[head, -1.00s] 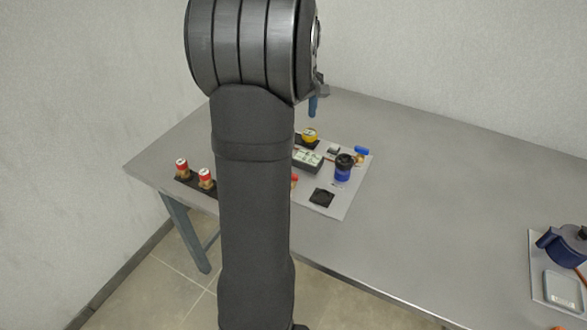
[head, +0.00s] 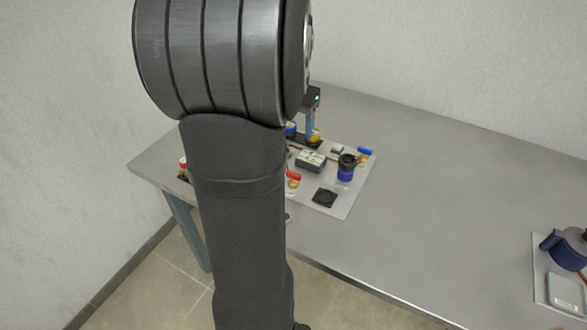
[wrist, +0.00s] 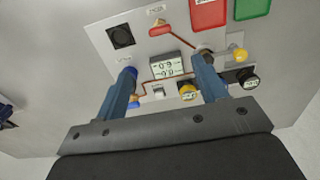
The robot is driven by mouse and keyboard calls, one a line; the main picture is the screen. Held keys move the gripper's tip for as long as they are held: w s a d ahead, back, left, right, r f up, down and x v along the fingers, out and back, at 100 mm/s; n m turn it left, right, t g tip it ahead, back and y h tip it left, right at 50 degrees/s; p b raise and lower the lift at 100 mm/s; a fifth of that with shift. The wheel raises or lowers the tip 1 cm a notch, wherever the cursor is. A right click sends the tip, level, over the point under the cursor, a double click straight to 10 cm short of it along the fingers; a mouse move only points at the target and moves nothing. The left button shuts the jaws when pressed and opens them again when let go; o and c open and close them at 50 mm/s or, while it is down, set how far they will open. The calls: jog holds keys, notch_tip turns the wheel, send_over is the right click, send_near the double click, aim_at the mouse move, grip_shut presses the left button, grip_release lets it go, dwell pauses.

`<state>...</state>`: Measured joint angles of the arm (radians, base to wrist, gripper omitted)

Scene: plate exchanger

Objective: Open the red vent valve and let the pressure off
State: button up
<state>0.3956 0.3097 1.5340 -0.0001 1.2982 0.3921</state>
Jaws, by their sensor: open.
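The red vent valve (head: 293,176) shows as a small red handle at the left edge of the panel in the head view, partly behind my arm. In the wrist view a red handle (wrist: 158,24) sits near the top of the panel, beyond my fingertips. My gripper (wrist: 163,72) is open and empty, its blue fingers spread over the panel. In the head view one finger of the gripper (head: 310,122) shows near the yellow knob at the panel's back. A digital display (wrist: 166,66) shows between the fingers in the wrist view; I cannot read its digits surely.
The panel (head: 338,206) also carries a blue canister with a black top (head: 347,168), a black square pad (head: 325,197) and a blue handle (head: 365,150). A red-capped fitting (head: 183,163) stands left of my arm. The table's middle is clear. A dark blue device (head: 568,248) stands far right.

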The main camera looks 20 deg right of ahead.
notch_tip(320, 180, down, 16)
jog(key=shift+r, duration=0.25)
jog(key=c, duration=1)
